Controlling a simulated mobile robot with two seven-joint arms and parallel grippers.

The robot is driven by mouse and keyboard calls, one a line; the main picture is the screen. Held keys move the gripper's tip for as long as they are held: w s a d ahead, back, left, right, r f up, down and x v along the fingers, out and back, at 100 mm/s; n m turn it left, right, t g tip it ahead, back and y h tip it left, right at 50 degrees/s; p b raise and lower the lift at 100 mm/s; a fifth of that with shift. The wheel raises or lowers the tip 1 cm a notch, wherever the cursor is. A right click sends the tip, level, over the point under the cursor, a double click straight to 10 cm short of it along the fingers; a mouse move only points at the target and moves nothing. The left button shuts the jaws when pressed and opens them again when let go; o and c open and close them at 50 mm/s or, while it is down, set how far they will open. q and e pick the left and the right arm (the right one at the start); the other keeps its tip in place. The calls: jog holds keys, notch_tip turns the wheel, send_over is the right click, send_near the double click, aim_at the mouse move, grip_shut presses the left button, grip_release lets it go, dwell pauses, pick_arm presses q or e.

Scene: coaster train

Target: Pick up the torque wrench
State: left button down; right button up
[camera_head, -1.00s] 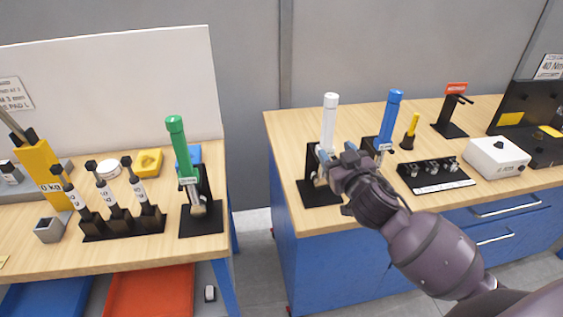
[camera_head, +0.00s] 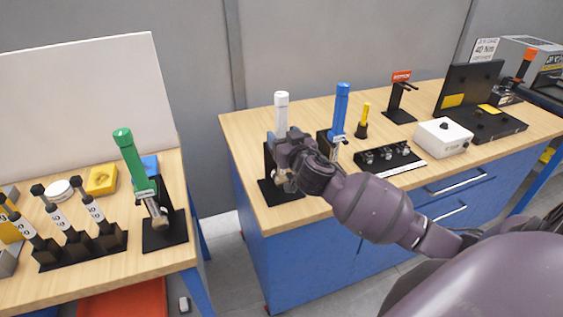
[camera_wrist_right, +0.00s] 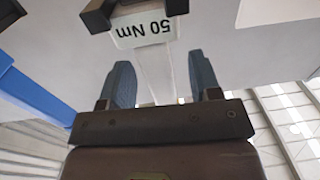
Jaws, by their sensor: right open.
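A white-handled torque wrench (camera_head: 281,112) stands upright in a black stand (camera_head: 268,190) near the left end of the right bench. My right gripper (camera_head: 283,150) is at its shaft, below the handle. In the right wrist view, the open fingers of the right gripper (camera_wrist_right: 162,82) stand on either side of the pale shaft (camera_wrist_right: 156,72), with gaps visible. A "50 Nm" label (camera_wrist_right: 146,30) shows just beyond them. A blue-handled wrench (camera_head: 341,108) stands to the right, and a green-handled one (camera_head: 130,155) leans in its stand on the left bench. My left gripper is out of view.
A yellow-handled tool (camera_head: 363,122), a black rack (camera_head: 390,157) and a white box (camera_head: 444,137) stand farther right on the same bench. A floor gap separates the benches. My right forearm passes over the front of the right bench.

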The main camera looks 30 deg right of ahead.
jog(key=shift+w+d+f, duration=0.1)
jog(key=shift+w+d, duration=0.15)
jog(key=shift+w, duration=0.65)
jog(key=shift+w+d+f, duration=0.1)
jog(key=shift+w+d, duration=0.1)
jog(key=shift+w, duration=0.7)
grip_shut()
jog(key=shift+r, duration=0.15)
